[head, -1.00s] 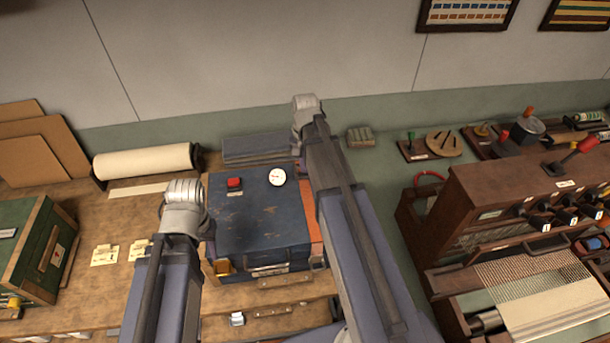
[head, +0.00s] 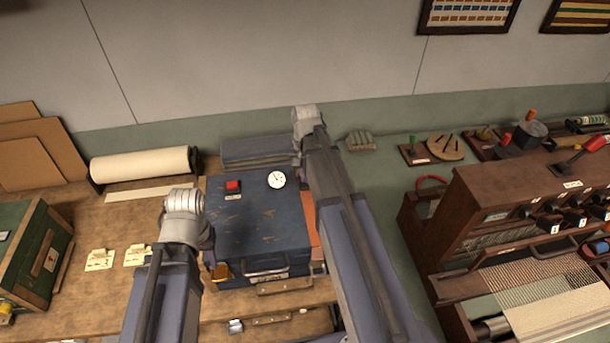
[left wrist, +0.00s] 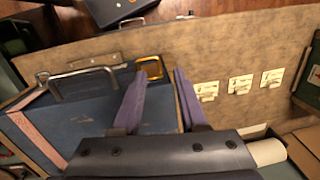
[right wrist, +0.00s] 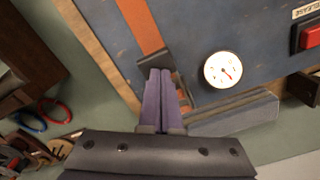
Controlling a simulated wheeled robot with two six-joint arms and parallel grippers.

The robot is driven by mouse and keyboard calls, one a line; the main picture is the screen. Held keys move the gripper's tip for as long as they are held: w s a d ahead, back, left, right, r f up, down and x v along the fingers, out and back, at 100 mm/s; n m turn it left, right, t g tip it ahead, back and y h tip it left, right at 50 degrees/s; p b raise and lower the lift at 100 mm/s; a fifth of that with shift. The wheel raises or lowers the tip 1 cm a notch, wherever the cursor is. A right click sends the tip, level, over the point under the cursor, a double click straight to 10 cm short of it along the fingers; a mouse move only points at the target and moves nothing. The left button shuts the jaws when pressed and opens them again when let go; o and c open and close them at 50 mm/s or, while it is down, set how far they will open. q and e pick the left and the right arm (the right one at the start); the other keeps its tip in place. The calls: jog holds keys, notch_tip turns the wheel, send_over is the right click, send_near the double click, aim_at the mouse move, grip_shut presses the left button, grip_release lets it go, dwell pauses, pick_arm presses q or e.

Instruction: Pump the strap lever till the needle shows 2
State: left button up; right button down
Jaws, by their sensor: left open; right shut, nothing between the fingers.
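The blue case (head: 260,225) lies on the wooden bench, with a white round gauge (head: 277,180) on its lid. In the right wrist view the gauge (right wrist: 223,70) shows a red needle, but its figures are too small to read. An orange strap (right wrist: 140,22) runs over the case to a dark buckle-like lever (right wrist: 155,60). My right gripper (right wrist: 163,72) is shut and empty, its fingertips right at this lever; I cannot tell whether they touch. My left gripper (left wrist: 150,75) is open and empty near the yellow latch (left wrist: 150,67) at the case's front edge.
A red release button (right wrist: 311,37) sits on the lid. The case has a metal handle (left wrist: 85,78). Paper cards (head: 100,259) and a green box (head: 35,250) stand to the left. A loom-like wooden machine (head: 500,190) stands to the right, with green bench top between.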

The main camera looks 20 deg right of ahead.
pick_arm(q)
notch_tip(320, 180, up, 9)
jog(key=p, duration=0.8)
pick_arm(e)
notch_tip(320, 180, up, 9)
pick_arm(q)
jog(key=shift+f, duration=0.15)
pick_arm(e)
jog(key=shift+f, duration=0.15)
